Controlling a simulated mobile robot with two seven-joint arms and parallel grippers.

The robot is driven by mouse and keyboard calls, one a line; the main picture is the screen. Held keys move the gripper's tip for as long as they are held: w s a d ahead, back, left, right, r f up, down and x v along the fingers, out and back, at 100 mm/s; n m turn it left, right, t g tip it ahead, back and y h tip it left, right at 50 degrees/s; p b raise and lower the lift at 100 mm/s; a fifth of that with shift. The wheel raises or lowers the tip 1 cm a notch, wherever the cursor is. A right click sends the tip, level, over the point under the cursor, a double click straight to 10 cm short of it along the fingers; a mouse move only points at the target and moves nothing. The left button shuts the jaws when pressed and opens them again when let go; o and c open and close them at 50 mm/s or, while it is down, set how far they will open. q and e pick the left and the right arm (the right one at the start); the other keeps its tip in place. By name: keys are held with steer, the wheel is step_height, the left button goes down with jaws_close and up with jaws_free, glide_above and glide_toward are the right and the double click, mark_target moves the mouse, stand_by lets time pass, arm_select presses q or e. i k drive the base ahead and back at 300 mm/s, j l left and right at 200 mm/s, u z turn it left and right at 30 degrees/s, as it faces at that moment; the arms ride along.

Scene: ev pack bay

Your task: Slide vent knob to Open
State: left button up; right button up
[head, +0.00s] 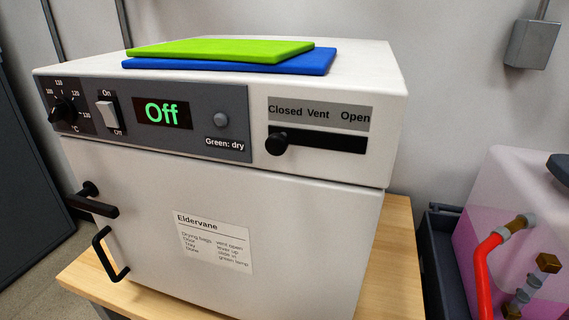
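The black vent knob (277,144) sits at the left end of a dark horizontal slot (330,139) on the front of a white drying oven (215,200). A grey label (320,114) above the slot reads Closed at the left, Vent in the middle and Open at the right. The knob is below the word Closed. Neither of my grippers is in the head view.
The oven stands on a wooden table (393,235). A black door lever (92,201) and a door handle (110,254) stick out at the lower left. Green (220,49) and blue (318,62) pads lie on top. A tank with pink liquid (520,200) stands at the right.

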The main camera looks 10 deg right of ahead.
mark_target(276, 145)
steer(key=k+l+u, duration=0.2)
steer(key=k+l, duration=0.55)
